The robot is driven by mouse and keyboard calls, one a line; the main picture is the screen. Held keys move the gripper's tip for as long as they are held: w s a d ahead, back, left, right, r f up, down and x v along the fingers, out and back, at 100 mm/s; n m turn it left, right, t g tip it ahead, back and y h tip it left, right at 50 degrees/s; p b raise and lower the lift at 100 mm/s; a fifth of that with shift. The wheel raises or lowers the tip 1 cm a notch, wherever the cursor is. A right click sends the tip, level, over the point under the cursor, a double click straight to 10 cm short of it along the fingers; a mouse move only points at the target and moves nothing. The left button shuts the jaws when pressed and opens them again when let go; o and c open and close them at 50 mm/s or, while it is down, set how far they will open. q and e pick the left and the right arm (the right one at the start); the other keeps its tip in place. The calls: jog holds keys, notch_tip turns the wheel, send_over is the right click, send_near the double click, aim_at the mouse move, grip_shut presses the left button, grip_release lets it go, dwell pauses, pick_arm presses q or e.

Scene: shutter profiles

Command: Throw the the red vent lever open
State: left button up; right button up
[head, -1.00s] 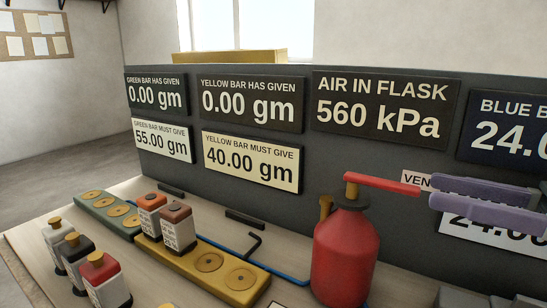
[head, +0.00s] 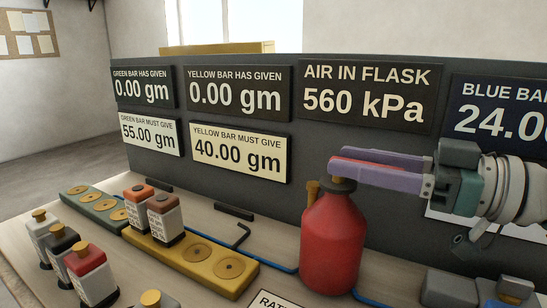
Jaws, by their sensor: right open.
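The red vent lever (head: 339,160) sits on top of the red flask (head: 331,243) and points to the right. Only a thin strip of it shows, because the purple fingers cover most of it. My right gripper (head: 333,164) comes in from the right at lever height. Its fingers are apart, with the lever's visible strip between them in this view. I cannot tell whether either finger touches it. The label behind the lever is hidden by my gripper. My left gripper is not in view.
A dark panel with reading plates (head: 367,98) stands behind the flask; the air plate reads 560 kPa. A yellow bar (head: 190,262) and a green bar (head: 88,203) lie to the left. Several capped bottles (head: 90,275) stand at the front left. A blue tube (head: 280,268) runs behind the yellow bar.

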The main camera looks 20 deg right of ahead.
grip_shut()
dwell(1.4)
